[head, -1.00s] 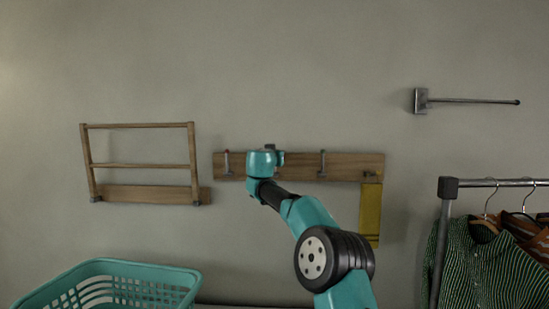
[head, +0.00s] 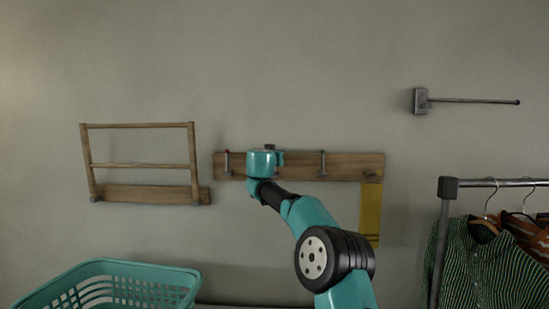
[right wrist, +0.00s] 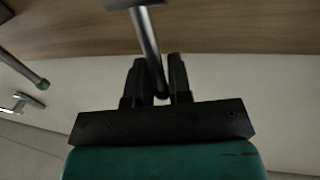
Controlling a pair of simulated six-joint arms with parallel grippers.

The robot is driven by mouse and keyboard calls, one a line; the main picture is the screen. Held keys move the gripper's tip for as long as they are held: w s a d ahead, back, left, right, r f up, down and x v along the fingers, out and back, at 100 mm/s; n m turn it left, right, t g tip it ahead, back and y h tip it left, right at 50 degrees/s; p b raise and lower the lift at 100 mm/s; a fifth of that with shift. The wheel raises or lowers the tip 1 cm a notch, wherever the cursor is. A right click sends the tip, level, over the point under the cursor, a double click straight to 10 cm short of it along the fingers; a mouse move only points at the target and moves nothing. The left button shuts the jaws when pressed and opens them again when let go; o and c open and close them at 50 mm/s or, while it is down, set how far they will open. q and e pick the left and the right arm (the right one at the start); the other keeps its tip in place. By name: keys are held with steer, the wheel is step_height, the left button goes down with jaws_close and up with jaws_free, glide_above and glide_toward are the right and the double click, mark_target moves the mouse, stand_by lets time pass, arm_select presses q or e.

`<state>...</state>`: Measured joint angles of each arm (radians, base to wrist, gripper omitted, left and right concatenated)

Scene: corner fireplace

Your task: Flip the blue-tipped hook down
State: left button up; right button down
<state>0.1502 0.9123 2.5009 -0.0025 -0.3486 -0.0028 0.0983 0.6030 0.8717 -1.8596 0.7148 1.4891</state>
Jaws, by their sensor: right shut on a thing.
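The wooden hook rail (head: 300,165) is fixed to the wall, with several metal hooks along it. The left hook (head: 227,163) has a reddish tip at its top, and another hook (head: 322,163) stands right of my arm. My right gripper (head: 264,162) is in front of the rail between these two, covering what it holds. In the right wrist view my right gripper (right wrist: 156,88) is shut on a metal hook (right wrist: 148,42), whose rod runs down from the rail between the fingers. My left gripper is not in view.
A yellow cloth (head: 371,212) hangs at the rail's right end. A wooden rack (head: 140,165) is left of the rail. A teal basket (head: 110,268) is lower left, and a clothes rail (head: 441,230) with shirts lower right. A green-tipped rod (right wrist: 22,70) shows beside the gripper.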

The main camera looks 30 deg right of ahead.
steer(key=shift+s+a+t+h, duration=0.1)
steer(key=shift+s+t+h, duration=0.15)
steer(key=shift+t+h, duration=0.15)
steer(key=shift+s+a+f+m+t+h, duration=0.2)
steer(key=shift+s+a+m+t+h, duration=0.25)
steer(key=shift+h, duration=0.35)
steer(key=shift+s+a+f+m+t+h, duration=0.25)
steer(key=shift+s+t+h, duration=0.15)
steer(key=shift+t+h, duration=0.3)
steer(key=shift+s+a+f+m+t+h, duration=0.2)
steer(key=shift+s+a+m+t+h, duration=0.2)
steer(key=shift+h, duration=0.5)
steer(key=shift+s, duration=0.1)
steer(key=c, duration=1.2)
jaws_free()
